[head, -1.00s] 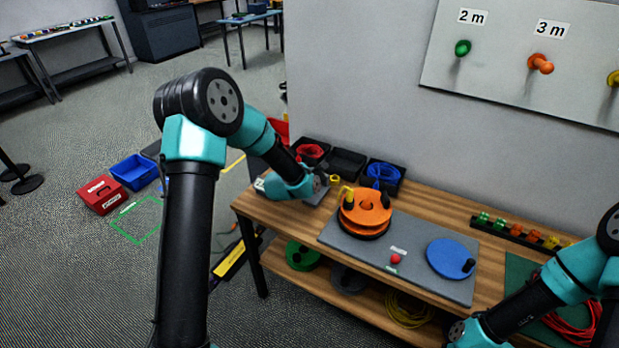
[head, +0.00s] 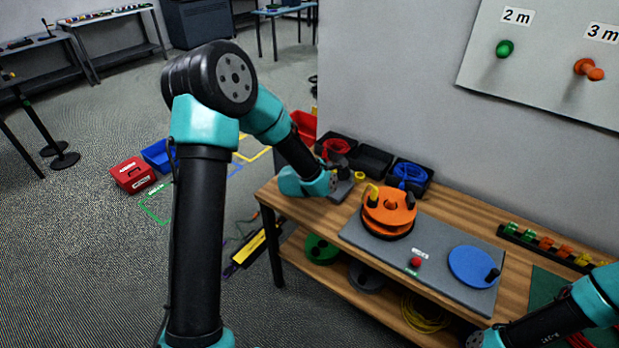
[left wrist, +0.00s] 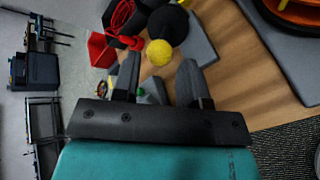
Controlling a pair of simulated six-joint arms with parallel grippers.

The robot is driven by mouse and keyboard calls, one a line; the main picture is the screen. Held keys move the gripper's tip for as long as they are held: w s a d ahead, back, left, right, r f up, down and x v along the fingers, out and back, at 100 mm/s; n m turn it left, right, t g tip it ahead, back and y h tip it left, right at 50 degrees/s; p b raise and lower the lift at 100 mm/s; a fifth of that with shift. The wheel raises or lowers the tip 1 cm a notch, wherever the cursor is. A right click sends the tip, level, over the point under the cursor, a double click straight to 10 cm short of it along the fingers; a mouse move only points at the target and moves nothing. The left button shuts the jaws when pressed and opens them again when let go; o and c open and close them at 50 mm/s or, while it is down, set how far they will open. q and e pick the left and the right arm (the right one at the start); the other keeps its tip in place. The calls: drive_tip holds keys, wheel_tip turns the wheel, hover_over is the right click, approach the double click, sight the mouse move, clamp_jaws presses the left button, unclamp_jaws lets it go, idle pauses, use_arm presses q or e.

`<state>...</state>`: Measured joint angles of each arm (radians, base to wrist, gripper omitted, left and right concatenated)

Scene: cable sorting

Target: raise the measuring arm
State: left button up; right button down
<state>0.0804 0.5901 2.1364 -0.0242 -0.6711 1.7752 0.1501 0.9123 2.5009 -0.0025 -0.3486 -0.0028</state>
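The measuring arm is not clearly made out. At the left end of the bench, a yellow knob (head: 360,176) shows beside a small grey plate (head: 341,191). In the left wrist view the yellow knob (left wrist: 160,52) lies just beyond my fingertips, with a dark rounded part (left wrist: 168,24) behind it and a grey plate (left wrist: 200,45) under it. My left gripper (left wrist: 158,68) is open, its two fingers apart with nothing held between them.
A grey mat (head: 437,262) holds an orange reel (head: 389,210), a red button (head: 415,262) and a blue disc (head: 473,267). Black bins (head: 372,161) with red and blue cables line the wall. A rack of coloured blocks (head: 545,245) stands at right.

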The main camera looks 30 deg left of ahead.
use_arm(q)
drive_tip(key=v, duration=1.2)
drive_tip(key=s+d+f+m+g, duration=0.3)
drive_tip(key=s+f+m, duration=0.3)
drive_tip(key=f, duration=0.3)
drive_tip(key=s+d+f+m+g+h, duration=0.1)
drive_tip(key=s+d+f+m+g, duration=0.2)
drive_tip(key=s+f+m+g, duration=0.2)
drive_tip(key=s+d+f+m+g+h, duration=0.1)
drive_tip(key=s+d+f+m+g, duration=0.2)
drive_tip(key=s+f+m, duration=0.5)
wheel_tip(320, 180, down, 7)
drive_tip(key=m, duration=0.2)
drive_tip(key=shift+d+m+g, duration=0.3)
drive_tip(key=shift+d+g, duration=0.1)
drive_tip(key=shift+s+a+f, duration=0.1)
